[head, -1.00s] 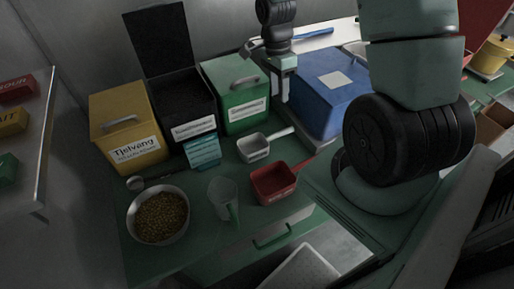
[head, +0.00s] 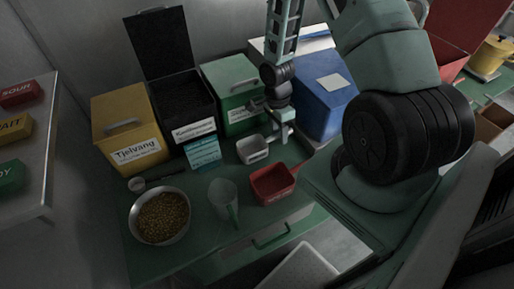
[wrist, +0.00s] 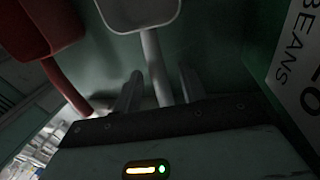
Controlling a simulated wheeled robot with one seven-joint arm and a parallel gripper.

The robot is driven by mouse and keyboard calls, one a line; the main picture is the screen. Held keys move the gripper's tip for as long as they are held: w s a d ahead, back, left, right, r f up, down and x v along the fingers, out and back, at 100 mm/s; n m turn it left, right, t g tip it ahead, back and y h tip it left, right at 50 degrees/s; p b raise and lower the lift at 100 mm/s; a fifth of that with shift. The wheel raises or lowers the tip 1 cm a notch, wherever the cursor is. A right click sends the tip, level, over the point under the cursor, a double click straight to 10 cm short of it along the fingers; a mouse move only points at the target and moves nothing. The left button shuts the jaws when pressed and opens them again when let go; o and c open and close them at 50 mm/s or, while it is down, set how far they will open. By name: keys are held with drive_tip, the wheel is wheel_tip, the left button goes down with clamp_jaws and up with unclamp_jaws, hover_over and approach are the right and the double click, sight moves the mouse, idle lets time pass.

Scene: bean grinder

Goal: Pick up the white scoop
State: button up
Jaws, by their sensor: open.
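The white scoop (head: 252,150) sits on the green counter, its cup to the left of my gripper (head: 283,133). In the wrist view the scoop's cup (wrist: 138,14) is at the top, and its pale handle (wrist: 158,68) runs down between the two fingers of my gripper (wrist: 160,88). The fingers are apart, one on each side of the handle, and do not appear to touch it. The head view hides most of the handle behind my gripper.
A red scoop (head: 270,184) lies close by; its handle shows in the wrist view (wrist: 66,88). Green (head: 232,95) and blue (head: 325,95) bins stand behind.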

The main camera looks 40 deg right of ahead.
drive_tip(key=shift+s+f, duration=0.15)
drive_tip(key=shift+f, duration=0.65)
drive_tip(key=shift+c, duration=0.2)
clamp_jaws()
drive_tip(key=shift+r, duration=0.1)
wheel_tip(320, 180, up, 10)
drive_tip(key=shift+f+b, duration=0.1)
drive_tip(key=shift+b, duration=0.6)
